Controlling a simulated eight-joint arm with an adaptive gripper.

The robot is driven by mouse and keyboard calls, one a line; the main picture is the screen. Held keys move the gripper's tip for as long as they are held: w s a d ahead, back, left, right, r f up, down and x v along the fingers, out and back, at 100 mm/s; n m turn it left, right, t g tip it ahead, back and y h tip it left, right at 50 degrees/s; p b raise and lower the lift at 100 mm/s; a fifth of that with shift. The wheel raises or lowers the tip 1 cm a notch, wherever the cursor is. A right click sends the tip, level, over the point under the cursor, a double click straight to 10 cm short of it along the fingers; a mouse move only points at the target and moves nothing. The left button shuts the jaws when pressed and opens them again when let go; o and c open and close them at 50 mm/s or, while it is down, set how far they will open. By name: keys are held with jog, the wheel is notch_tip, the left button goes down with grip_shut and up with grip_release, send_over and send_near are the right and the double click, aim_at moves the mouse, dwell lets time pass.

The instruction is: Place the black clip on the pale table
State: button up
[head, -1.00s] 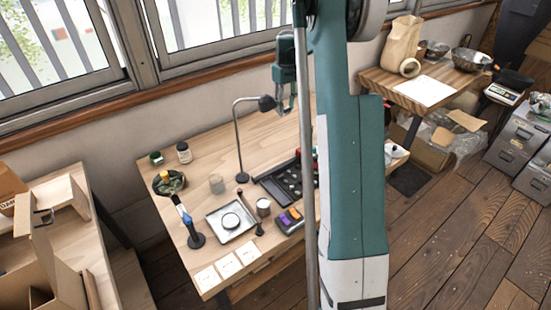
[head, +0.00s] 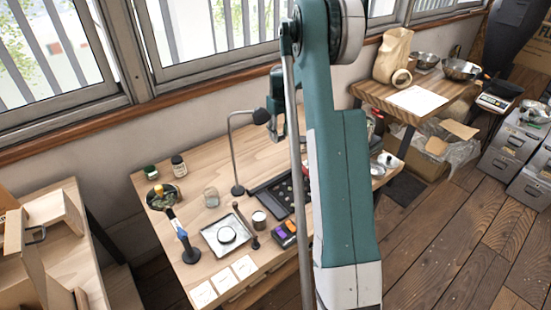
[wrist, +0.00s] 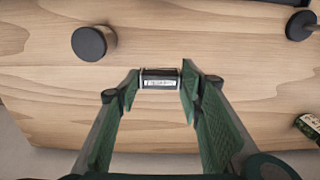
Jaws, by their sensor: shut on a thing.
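My gripper (wrist: 160,80) is shut on a small black thing with a pale lettered face, apparently the black clip (wrist: 160,73), held between the fingertips. Pale wood of the table (wrist: 225,60) lies below it in the wrist view; the gap between clip and wood is hard to tell. In the head view my gripper (head: 277,130) hangs over the back of the pale wooden table (head: 205,140), just right of the lamp head. The clip cannot be made out there, and my arm hides the table's right part.
The lamp (head: 237,150) stands near my gripper. The table holds jars (head: 179,166), a metal tray (head: 215,245), a dark tray (head: 272,200) and white cards (head: 223,281). Bare wood lies along its back. Another table (head: 372,90) with paper and bowls stands right.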

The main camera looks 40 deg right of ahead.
aim_at(280, 135)
jog(key=shift+f+b, duration=0.4)
jog(key=shift+f, duration=2.2)
jog(key=shift+f, duration=0.1)
jog(key=shift+f+b, duration=0.4)
jog(key=shift+f, duration=1.35)
jog(key=shift+f, duration=0.15)
jog(key=o, duration=0.7)
jog(key=shift+c, duration=0.2)
notch_tip(280, 135, up, 12)
jog(key=shift+r+p, duration=0.15)
jog(key=shift+p, duration=0.85)
